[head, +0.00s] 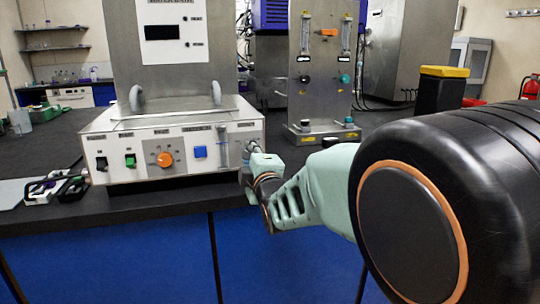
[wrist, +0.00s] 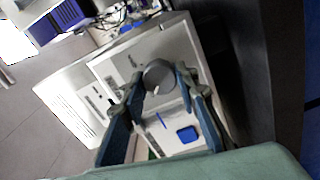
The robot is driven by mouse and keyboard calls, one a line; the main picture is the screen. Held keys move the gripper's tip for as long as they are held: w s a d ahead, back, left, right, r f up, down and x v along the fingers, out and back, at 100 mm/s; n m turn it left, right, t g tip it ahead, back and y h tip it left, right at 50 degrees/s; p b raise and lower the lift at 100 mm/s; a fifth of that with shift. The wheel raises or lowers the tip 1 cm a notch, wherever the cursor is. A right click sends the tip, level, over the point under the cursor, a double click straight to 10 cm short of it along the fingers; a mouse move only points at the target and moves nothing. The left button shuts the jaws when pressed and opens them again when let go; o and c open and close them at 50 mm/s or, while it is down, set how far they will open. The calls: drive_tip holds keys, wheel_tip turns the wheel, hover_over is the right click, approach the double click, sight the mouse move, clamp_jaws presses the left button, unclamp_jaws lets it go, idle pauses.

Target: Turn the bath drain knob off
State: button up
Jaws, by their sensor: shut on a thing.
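The bath drain knob (wrist: 158,76) is a grey round knob on the panel in the wrist view. My gripper (wrist: 161,88) has one finger on each side of it and is shut on it. In the head view my gripper (head: 256,166) is at the right end of the white bath control box (head: 135,172), and it largely hides the knob there. The knob's exact turn angle cannot be told.
The box stands near the front edge of a dark bench (head: 330,170) with blue cabinet fronts. A black tray of small items (head: 62,188) lies left of it. A second steel unit (head: 322,75) stands behind to the right, and a yellow-topped black container (head: 440,90) beyond my arm.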

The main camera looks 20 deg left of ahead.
drive_tip(key=o, duration=1.1)
drive_tip(key=shift+o, duration=0.2)
drive_tip(key=shift+s, duration=0.1)
drive_tip(key=v, duration=0.7)
drive_tip(key=shift+s+d, duration=0.1)
drive_tip(key=shift+s, duration=0.05)
